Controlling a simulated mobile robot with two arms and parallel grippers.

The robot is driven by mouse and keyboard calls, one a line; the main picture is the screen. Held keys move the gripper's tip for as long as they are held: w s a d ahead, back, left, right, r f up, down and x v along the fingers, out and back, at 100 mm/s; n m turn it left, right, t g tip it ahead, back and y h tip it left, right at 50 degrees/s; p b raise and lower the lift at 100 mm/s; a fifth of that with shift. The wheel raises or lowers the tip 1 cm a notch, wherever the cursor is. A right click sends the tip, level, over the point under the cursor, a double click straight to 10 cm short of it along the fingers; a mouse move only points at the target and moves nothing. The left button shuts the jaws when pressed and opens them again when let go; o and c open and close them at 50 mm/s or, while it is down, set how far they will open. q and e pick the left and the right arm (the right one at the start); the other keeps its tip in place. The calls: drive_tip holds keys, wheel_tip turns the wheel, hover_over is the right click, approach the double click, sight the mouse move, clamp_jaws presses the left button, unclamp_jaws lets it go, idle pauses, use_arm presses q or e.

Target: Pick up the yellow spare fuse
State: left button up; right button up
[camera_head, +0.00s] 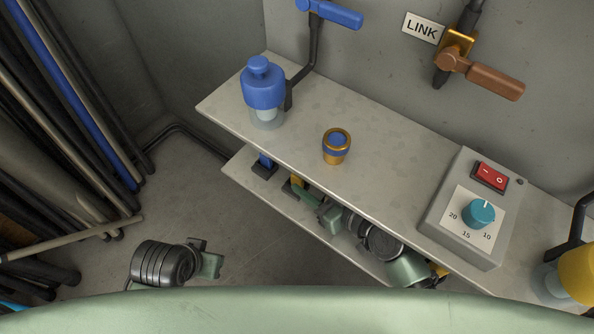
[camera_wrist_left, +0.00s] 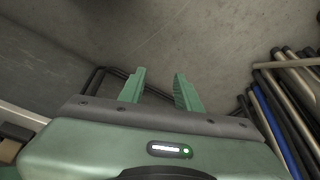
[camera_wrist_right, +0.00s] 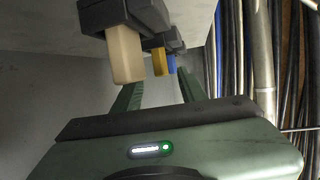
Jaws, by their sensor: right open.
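The yellow spare fuse (camera_wrist_right: 158,62) shows in the right wrist view, seated in a dark holder between a cream fuse (camera_wrist_right: 126,55) and a blue fuse (camera_wrist_right: 171,64). In the head view the yellow fuse (camera_head: 297,181) is partly hidden at the lower shelf (camera_head: 247,177), with the blue fuse (camera_head: 266,160) to its left. My right gripper (camera_head: 303,193) is open and empty at that shelf; in its wrist view the yellow fuse appears between and just beyond its fingers (camera_wrist_right: 160,84). My left gripper (camera_wrist_left: 159,88) is open and empty, low over the floor.
Hoses and poles (camera_head: 70,110) line the left. The floor (camera_head: 240,240) between is clear.

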sight(292, 174)
drive_tip(key=b+x, duration=0.1)
drive_tip(key=x, duration=0.5)
drive_tip(key=shift+w+a, duration=0.1)
drive_tip(key=shift+a, duration=0.2)
drive_tip(key=shift+w+a+f, duration=0.2)
drive_tip(key=shift+w+a, duration=0.1)
use_arm(q)
drive_tip(key=v, duration=0.3)
drive_tip(key=shift+s+r, duration=0.1)
drive_tip(key=shift+s, duration=0.05)
use_arm(e)
clamp_jaws()
